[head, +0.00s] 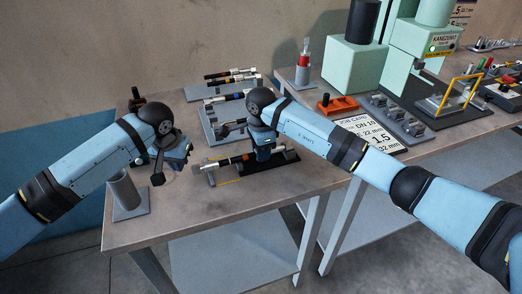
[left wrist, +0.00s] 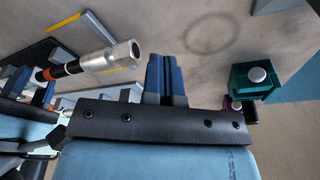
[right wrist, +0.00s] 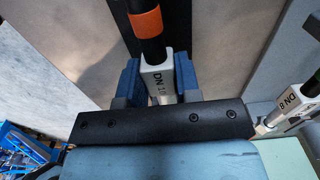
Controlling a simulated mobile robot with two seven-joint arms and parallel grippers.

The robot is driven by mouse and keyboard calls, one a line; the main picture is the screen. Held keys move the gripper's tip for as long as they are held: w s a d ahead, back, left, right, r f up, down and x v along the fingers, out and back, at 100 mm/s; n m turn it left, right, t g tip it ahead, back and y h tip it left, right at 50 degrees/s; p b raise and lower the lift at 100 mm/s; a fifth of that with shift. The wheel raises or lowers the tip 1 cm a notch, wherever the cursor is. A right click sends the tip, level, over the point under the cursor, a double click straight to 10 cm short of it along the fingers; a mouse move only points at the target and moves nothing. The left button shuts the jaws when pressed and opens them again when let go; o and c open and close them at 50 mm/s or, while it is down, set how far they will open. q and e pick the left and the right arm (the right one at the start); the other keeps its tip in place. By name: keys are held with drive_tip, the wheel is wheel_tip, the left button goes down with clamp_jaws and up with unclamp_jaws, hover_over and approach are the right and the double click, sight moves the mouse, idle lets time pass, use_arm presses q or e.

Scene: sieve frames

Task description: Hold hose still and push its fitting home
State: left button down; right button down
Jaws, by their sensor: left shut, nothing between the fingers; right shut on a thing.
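The hose (head: 236,160) lies along a dark stand with a yellow line on the near bench. It is black with an orange band (right wrist: 146,22) and a pale silver fitting (left wrist: 122,54) at its left end. My right gripper (head: 263,156) is shut on the hose's white part marked DN 10 (right wrist: 158,84), and its fingers flank that part in the right wrist view. My left gripper (head: 184,158) is shut and empty, left of the fitting and apart from it. Its closed blue fingers (left wrist: 166,72) show in the left wrist view. The right gripper hides part of the hose in the head view.
More hoses on grey stands (head: 232,76) lie behind on the bench. A grey cylinder holder (head: 125,190) stands at the front left. A job card (head: 365,132), an orange-topped block (head: 337,105) and green machines (head: 355,65) are on the right bench.

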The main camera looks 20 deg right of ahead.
sight(185, 181)
use_arm(q)
drive_tip(key=shift+f, duration=0.15)
idle(0.3)
drive_tip(key=shift+f, duration=2)
drive_tip(key=shift+d, duration=0.15)
drive_tip(key=shift+d, duration=0.35)
drive_tip(key=shift+d, duration=0.2)
